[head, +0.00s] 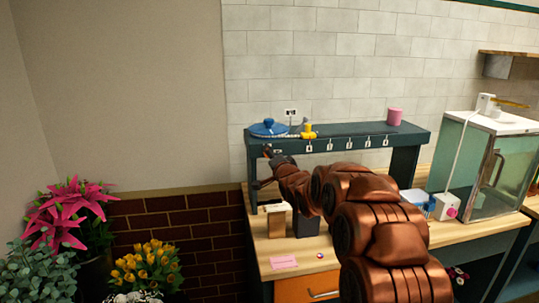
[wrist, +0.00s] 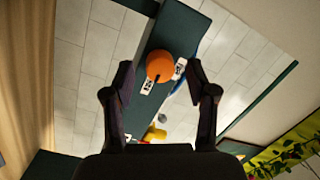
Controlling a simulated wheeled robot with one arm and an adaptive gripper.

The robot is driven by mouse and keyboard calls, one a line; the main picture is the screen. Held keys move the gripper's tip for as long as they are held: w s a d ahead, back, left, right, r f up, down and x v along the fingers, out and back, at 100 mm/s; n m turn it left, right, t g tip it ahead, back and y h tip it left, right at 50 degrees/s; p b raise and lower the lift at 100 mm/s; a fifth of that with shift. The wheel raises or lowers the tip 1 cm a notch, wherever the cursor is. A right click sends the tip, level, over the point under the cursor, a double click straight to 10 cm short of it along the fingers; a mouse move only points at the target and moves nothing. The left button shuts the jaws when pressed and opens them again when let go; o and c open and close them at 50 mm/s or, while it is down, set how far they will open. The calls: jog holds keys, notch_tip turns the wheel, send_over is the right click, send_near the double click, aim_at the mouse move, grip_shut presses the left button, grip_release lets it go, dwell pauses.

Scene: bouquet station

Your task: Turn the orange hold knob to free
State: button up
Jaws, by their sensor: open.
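The orange hold knob (wrist: 160,66) shows in the wrist view as a round orange disc with a dark mark on its lower part. It is on the dark front of the shelf (wrist: 186,32), with small white labels (wrist: 147,86) beside it. My gripper (wrist: 159,72) is open, with one finger on each side of the knob; I see a gap on both sides. In the head view my gripper (head: 262,168) is at the left end of the dark shelf (head: 408,130). I cannot make out the knob there.
A blue lidded dish (head: 268,128), a yellow object (head: 308,131) and a pink cup (head: 395,116) stand on the shelf. Below are a wooden worktop (head: 335,262) and a cardboard-coloured block (head: 276,222). A glass cabinet (head: 490,165) is at right, flowers (head: 145,262) at left.

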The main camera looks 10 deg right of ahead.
jog(key=shift+w+a+f, duration=0.1)
jog(key=shift+w, duration=0.35)
grip_shut()
dwell(0.3)
